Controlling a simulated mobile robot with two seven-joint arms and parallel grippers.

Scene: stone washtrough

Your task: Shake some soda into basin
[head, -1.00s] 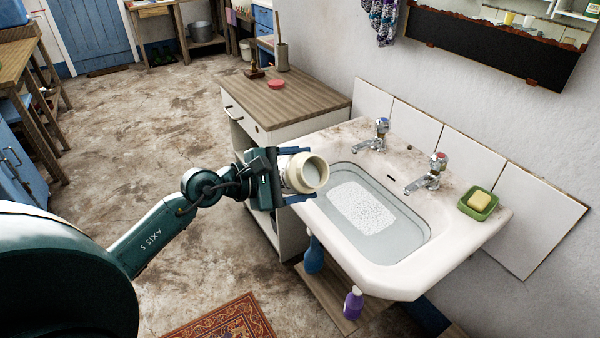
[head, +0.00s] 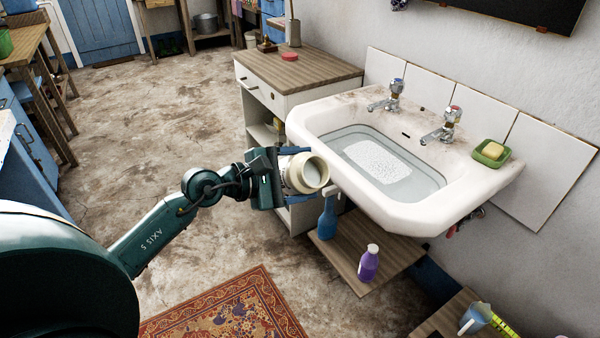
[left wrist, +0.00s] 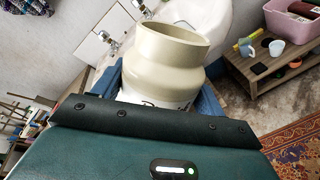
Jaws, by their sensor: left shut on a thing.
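My left gripper (head: 303,174) is shut on a cream jar (head: 312,172). The jar is tilted, its open mouth facing right and toward the head camera. In the left wrist view the jar (left wrist: 160,60) shows its wide rim and part of a label between the blue fingers. The white basin (head: 400,215) is to the right of the jar, which is just off the basin's front left side in the picture. The basin holds clear water with a white speckled patch (head: 377,159) in it. My right gripper is not in view.
Two taps (head: 440,128) and a green soap dish (head: 491,152) with yellow soap sit on the basin's back rim. A wooden cabinet (head: 300,75) stands left of it. A blue bottle (head: 327,218) and a purple bottle (head: 368,263) stand on a low shelf. A patterned rug (head: 225,312) lies in front.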

